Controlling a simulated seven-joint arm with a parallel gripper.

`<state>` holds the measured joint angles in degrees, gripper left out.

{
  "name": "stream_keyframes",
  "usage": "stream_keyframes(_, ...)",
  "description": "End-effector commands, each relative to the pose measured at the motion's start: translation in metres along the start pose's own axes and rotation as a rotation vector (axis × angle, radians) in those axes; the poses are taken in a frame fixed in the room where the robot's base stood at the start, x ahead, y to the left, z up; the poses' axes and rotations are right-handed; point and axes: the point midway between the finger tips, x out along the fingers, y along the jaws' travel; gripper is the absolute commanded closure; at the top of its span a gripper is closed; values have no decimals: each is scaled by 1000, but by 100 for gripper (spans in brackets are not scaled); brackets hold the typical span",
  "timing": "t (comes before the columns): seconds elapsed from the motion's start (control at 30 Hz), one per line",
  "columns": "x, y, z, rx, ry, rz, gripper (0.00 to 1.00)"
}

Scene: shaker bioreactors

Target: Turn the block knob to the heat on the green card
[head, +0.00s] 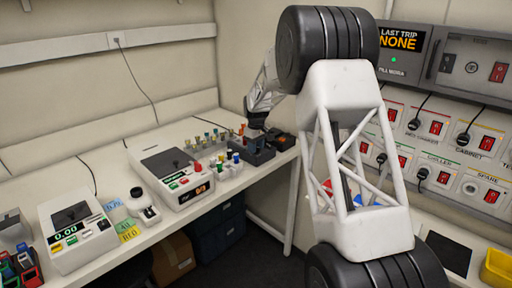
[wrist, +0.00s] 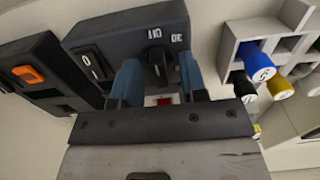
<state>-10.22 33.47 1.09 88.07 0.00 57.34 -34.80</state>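The block is a dark box (head: 262,154) at the far end of the left bench, with my gripper (head: 257,121) just above it. In the wrist view the block (wrist: 120,32) fills the upper middle. Its black knob (wrist: 157,60) shows between my two blue fingertips (wrist: 158,72), with a gap on each side. The gripper is open; whether the fingertips reach down beside the knob is unclear. Small white marks, one like OFF, lie by the knob. The green card (head: 125,226) lies on the bench between a blue card (head: 114,205) and a yellow one (head: 130,236); its writing is too small to read.
A black rocker switch (wrist: 92,67) is on the block left of the knob. A dark unit with an orange switch (wrist: 29,74) stands beside it. A grey rack (wrist: 262,28) with blue-, yellow- and black-capped tubes is close on the right. A red-and-white patch (wrist: 163,100) shows between the fingers.

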Motion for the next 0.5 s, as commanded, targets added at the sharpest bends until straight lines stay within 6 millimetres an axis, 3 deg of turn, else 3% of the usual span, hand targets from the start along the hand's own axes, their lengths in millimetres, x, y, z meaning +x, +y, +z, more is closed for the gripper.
stream_keyframes(0.13,0,0,0,0,0,0,61)
stream_keyframes(0.4,0,0,0,0,0,0,100)
stream_keyframes(0.5,0,0,0,0,-1,0,100)
